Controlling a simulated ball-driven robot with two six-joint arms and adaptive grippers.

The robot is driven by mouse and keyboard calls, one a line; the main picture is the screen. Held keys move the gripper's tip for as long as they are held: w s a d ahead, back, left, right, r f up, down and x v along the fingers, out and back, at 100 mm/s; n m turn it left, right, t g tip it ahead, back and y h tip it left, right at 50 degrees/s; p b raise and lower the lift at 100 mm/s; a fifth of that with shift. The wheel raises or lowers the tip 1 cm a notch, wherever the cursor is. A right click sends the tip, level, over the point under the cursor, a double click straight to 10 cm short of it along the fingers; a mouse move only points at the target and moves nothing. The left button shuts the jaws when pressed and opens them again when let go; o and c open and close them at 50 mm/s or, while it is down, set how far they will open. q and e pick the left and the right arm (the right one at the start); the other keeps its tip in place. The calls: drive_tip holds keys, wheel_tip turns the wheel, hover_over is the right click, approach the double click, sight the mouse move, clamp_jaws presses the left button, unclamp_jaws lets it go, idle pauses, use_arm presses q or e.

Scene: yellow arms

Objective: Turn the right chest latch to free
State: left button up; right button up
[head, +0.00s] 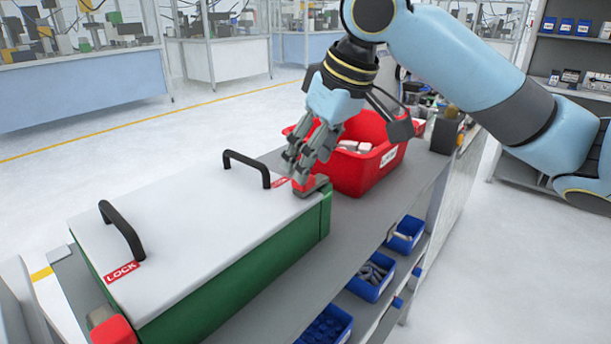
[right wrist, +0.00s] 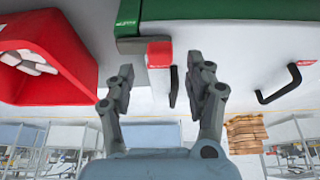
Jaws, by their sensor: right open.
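The chest has a green body (head: 235,275) and a white lid (head: 190,220). The right chest latch, with a red end (head: 302,187), sits at the lid's right corner. In the right wrist view, the latch shows as a red block (right wrist: 159,53). My right gripper (head: 303,166) is open above this latch, and its fingers partly hide it in the head view. In the right wrist view, the latch lies between and just beyond the two fingertips (right wrist: 161,76); contact cannot be told. The left latch (head: 112,328) has a red end at the near left corner. My left gripper is out of view.
Two black handles (head: 122,230) stand on the lid, one close to my right gripper. A red bin (head: 372,170) with pale items stands just right of the chest. Blue bins (head: 372,277) sit on the shelf below. The bench edge is narrow in front.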

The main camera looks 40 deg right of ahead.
sight(312, 180)
drive_tip(key=shift+x, duration=1.8)
clamp_jaws()
